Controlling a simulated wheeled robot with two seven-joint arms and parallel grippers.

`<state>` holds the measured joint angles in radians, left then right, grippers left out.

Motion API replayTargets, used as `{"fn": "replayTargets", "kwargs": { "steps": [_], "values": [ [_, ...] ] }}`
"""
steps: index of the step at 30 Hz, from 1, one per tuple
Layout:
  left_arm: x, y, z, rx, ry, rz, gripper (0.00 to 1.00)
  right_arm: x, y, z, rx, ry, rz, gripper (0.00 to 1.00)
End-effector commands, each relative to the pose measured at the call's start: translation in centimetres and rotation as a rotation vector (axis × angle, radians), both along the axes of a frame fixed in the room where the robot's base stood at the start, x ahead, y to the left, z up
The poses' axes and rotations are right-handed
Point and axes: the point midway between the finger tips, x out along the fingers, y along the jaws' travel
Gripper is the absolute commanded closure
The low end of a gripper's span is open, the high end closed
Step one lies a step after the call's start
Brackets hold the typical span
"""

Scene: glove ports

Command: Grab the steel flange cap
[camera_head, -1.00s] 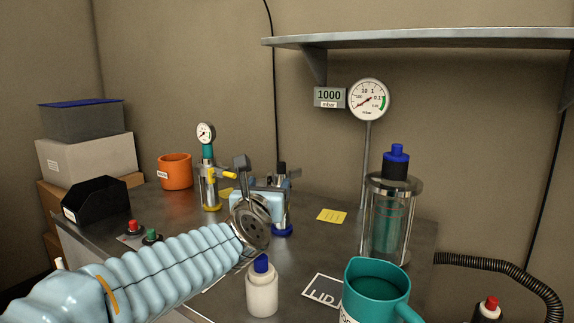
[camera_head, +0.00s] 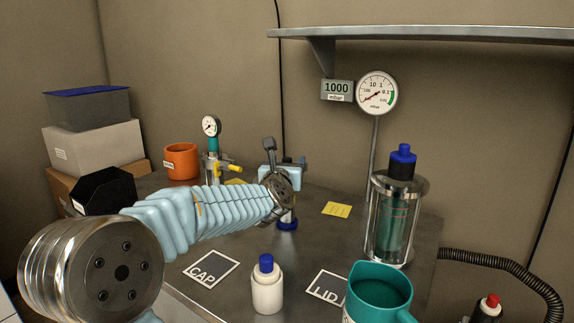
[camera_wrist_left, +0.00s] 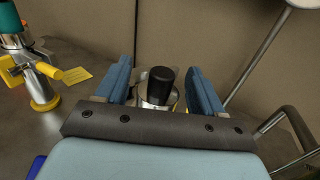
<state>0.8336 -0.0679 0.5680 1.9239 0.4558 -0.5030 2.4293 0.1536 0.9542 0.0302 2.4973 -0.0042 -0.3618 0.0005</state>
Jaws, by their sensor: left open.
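The steel flange cap (camera_wrist_left: 157,102) shows in the left wrist view as a shiny steel piece with an upright black knob (camera_wrist_left: 161,84). It stands between the two blue fingers of my left gripper (camera_wrist_left: 161,82), with a gap visible on each side of the knob. The gripper is open. In the head view my left gripper (camera_head: 284,168) is over the back middle of the bench, largely hidden behind its own wrist. There my wrist and gripper hide the cap. A blue base (camera_head: 287,224) shows below the wrist. My right gripper is in neither view.
A white bottle with a blue top (camera_head: 267,287) stands in front, between the CAP square (camera_head: 227,263) and the LID square (camera_head: 312,285). A teal mug (camera_head: 378,296) and a glass cylinder (camera_head: 412,235) stand right. A yellow-handled valve (camera_head: 213,168) and orange mug (camera_head: 183,163) stand left.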

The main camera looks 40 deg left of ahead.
Motion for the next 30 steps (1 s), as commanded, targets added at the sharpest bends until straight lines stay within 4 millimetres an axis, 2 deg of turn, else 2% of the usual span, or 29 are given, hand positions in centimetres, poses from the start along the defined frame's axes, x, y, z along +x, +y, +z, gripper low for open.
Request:
{"fn": "replayTargets", "kwargs": {
  "steps": [6, 19, 30],
  "values": [
    [0.08, 0.03, -0.08, 0.001, 0.000, 0.000, 0.34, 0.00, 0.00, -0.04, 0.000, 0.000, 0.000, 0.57],
    [0.07, 0.02, -0.20, -0.001, 0.003, -0.001, 1.00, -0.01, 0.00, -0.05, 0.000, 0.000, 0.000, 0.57],
    [0.06, 0.03, -0.32, -0.003, 0.007, -0.001, 1.00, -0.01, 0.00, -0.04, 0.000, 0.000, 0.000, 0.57]
  ]
}}
